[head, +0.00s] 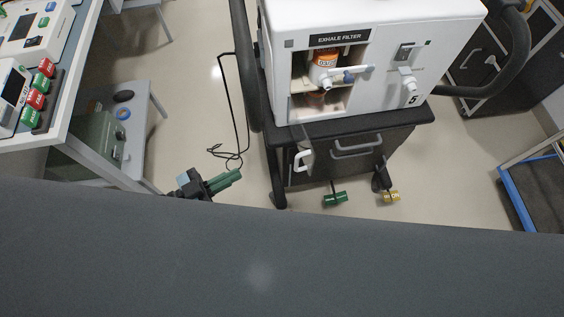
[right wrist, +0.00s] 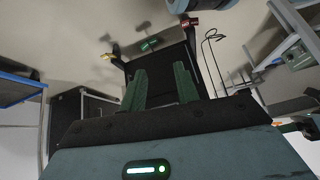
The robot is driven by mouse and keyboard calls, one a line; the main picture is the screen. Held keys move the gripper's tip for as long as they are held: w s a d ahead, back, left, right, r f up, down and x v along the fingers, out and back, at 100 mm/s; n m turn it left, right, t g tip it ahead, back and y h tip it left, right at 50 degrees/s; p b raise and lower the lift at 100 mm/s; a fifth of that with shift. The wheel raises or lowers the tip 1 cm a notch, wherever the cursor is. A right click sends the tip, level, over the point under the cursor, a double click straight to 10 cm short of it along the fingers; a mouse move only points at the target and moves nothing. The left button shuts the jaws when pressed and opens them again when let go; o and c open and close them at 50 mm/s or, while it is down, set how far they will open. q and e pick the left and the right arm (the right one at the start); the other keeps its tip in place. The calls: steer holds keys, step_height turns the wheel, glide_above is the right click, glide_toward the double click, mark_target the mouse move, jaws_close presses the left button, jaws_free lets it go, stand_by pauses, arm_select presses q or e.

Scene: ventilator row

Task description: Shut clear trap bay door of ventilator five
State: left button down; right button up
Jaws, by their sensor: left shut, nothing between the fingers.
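Ventilator five (head: 385,95) is a white box marked 5 on a dark cart. Its bay under the EXHALE FILTER label is open, and an orange-labelled jar (head: 325,62) shows inside. A narrow greyish see-through panel with a white handle (head: 303,159) stands out at the lower left of the box; it looks like the clear bay door, swung open. My left gripper (head: 236,175) is shut and empty, left of the handle and apart from it. My right gripper (right wrist: 161,80) shows in the right wrist view with its green fingers apart and nothing between them.
The cart has a dark drawer front with a grey handle (head: 357,147) and green (head: 335,198) and yellow (head: 391,196) pedals at the floor. A black cable (head: 236,110) hangs left of it. A white table (head: 75,85) stands at left, a blue-edged cart (head: 520,200) at right.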

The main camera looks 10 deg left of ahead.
arm_select(q)
steer(key=w+d+m+g+h+b, duration=0.1)
steer(key=w+d+m+g, duration=0.1)
steer(key=d, duration=0.3)
steer(key=w+d+f+m+g+h+b, duration=0.1)
steer(key=w+d+m+g+h, duration=0.1)
steer(key=d+g, duration=0.3)
steer(key=shift+w+d+m, duration=0.5)
steer(key=shift+d+m, duration=0.1)
steer(key=shift+d, duration=0.05)
steer(key=shift+d, duration=0.1)
stand_by(0.4)
